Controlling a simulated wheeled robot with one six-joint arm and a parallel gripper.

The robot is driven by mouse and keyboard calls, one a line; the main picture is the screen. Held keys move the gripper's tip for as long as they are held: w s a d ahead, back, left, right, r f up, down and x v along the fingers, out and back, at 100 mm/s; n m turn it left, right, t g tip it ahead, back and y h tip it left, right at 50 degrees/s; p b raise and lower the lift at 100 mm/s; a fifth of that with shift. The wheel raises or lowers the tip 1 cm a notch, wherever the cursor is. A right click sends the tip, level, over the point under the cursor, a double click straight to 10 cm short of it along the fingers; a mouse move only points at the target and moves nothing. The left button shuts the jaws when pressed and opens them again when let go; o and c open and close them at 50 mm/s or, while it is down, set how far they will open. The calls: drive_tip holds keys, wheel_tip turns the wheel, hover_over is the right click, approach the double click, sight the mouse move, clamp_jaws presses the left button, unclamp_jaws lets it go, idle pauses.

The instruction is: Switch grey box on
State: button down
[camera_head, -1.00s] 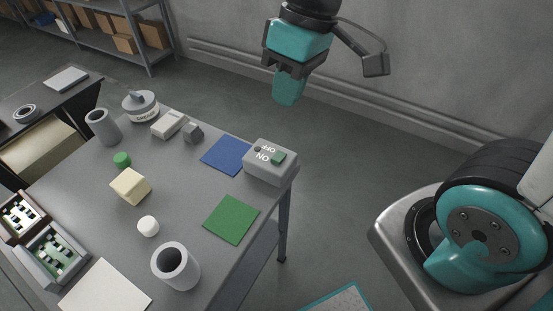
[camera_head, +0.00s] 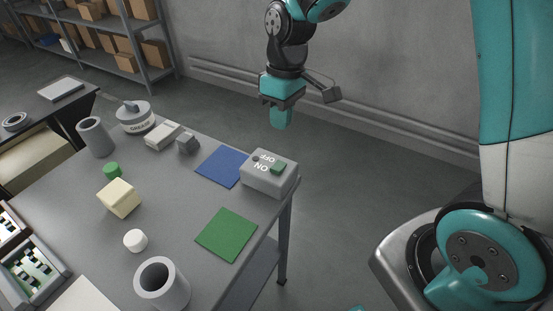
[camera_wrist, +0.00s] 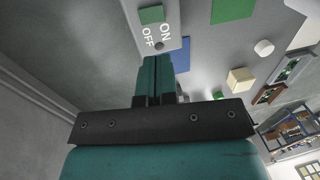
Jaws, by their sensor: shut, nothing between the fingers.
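The grey box (camera_head: 255,183) sits at the right edge of the table, with white ON and OFF lettering on its top. A green switch piece (camera_head: 279,168) and a small dark round spot (camera_head: 256,158) are also on the top. I cannot tell which setting the switch is in. My gripper (camera_head: 281,121) is shut and empty, pointing down, above and beyond the box in the head view. In the wrist view my closed teal fingers (camera_wrist: 157,62) point toward the box (camera_wrist: 172,12), with its green piece (camera_wrist: 151,14) beyond the tips. I see no contact.
A blue mat (camera_head: 221,167) and a green mat (camera_head: 227,235) lie beside the box. A grey hollow cylinder (camera_head: 162,288), a cream cube (camera_head: 119,199), a white cylinder (camera_head: 135,240) and a small grey block (camera_head: 188,144) stand on the table.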

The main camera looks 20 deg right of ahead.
sight(279, 165)
drive_tip(key=f, duration=0.3)
drive_tip(key=a+f, duration=0.1)
drive_tip(key=f, duration=0.3)
drive_tip(key=s+f, duration=0.1)
drive_tip(key=f, duration=0.3)
drive_tip(key=shift+a, duration=0.25)
drive_tip(key=shift+s+a+f+h, duration=0.15)
drive_tip(key=shift+s+f+h, duration=0.05)
drive_tip(key=shift+f+h, duration=0.15)
drive_tip(key=shift+r, duration=0.15)
drive_tip(key=shift+w, duration=0.1)
drive_tip(key=shift+w+d+r+p, duration=0.15)
drive_tip(key=shift+w+d+p, duration=0.3)
drive_tip(key=shift+d, duration=0.3)
drive_tip(key=shift+r, duration=0.1)
